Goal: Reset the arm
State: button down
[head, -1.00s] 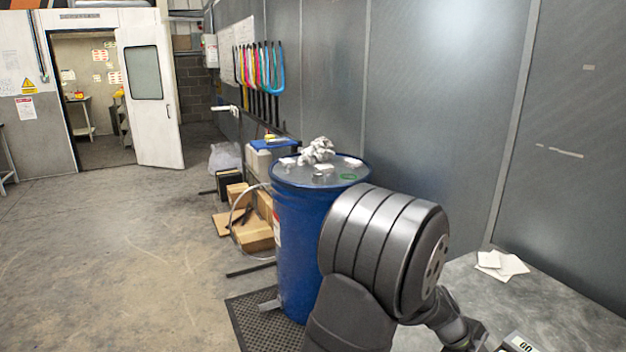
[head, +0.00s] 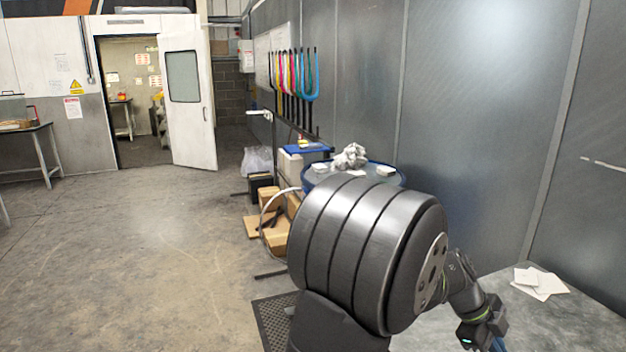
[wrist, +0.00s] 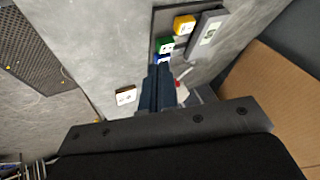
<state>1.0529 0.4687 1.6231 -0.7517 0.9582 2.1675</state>
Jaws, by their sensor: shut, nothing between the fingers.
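My gripper (wrist: 158,88) is shut and empty, its two dark fingers together in the middle of the wrist view. It is above a grey surface (wrist: 95,50), and the height is hard to judge. In the head view only a bit of my gripper (head: 498,346) shows at the bottom edge, below my wrist. My large upper arm link hides much of the middle of that view.
Beyond the fingertips, yellow (wrist: 184,25), green (wrist: 165,45) and blue blocks lie by a grey labelled box (wrist: 207,36). A white-topped block (wrist: 126,95) sits left of the fingers. Brown cardboard (wrist: 275,85) is at right. A blue drum (head: 385,166) stands behind my arm.

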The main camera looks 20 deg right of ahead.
jog(key=d+r+n+y, duration=0.1)
jog(key=d+r+n, duration=0.3)
jog(key=d+n, duration=0.3)
jog(key=shift+w+d+r+y, duration=0.3)
jog(key=shift+d+y, duration=0.1)
jog(key=shift+d, duration=0.25)
